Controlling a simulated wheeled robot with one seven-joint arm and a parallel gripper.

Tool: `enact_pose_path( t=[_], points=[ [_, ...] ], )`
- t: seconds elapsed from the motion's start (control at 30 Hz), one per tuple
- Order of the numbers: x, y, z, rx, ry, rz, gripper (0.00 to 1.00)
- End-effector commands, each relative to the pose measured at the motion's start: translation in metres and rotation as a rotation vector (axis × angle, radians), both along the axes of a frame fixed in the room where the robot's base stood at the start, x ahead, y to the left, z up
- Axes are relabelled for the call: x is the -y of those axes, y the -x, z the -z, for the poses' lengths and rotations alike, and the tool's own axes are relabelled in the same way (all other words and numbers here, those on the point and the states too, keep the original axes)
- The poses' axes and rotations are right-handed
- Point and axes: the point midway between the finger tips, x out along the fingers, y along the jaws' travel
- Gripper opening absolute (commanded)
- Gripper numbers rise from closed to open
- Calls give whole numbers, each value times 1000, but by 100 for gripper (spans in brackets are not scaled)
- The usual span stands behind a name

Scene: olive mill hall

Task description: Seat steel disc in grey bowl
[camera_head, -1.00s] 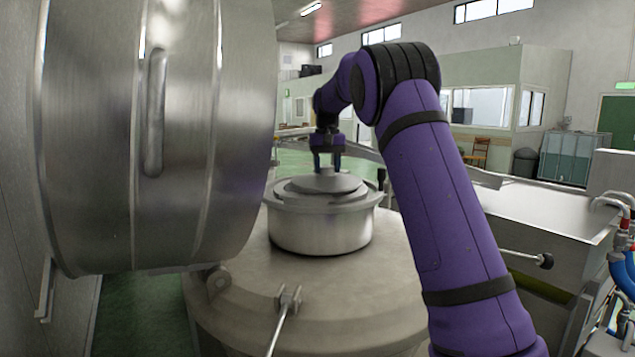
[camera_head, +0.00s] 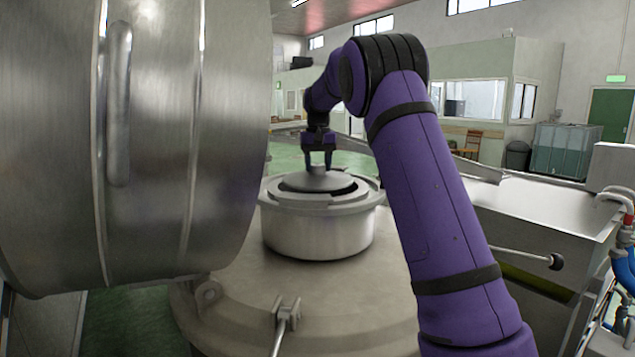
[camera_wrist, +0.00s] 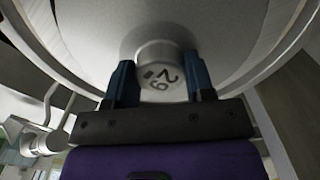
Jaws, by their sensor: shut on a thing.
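The steel disc (camera_head: 317,182) is a pale round lid-like plate with a short central knob. My gripper (camera_head: 320,164) is shut on that knob from above. The wrist view shows the knob (camera_wrist: 162,72), with dark digits on its end, between the two blue fingers, and the disc (camera_wrist: 100,32) beyond it. The grey bowl (camera_head: 318,237) stands upright under the disc, with a broad stepped rim. The disc lies over the bowl's opening, and a dark gap shows along its front and right edge. I cannot tell whether it touches the rim.
The bowl stands on a large domed vessel (camera_head: 345,290) with a clamp and rod at its front. A big steel drum (camera_head: 150,150) blocks the left side close by. A steel trough (camera_head: 540,215) with a black-knobbed lever lies to the right.

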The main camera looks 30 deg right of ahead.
Motion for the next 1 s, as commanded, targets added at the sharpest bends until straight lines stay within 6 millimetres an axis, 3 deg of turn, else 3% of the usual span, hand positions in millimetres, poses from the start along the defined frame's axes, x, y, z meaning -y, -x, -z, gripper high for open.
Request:
enact_pose_path(
  t=[0.4,1.0],
  points=[
    [0,0,43,-1,0,0,11],
    [0,0,81,0,0,1,11]
  ],
)
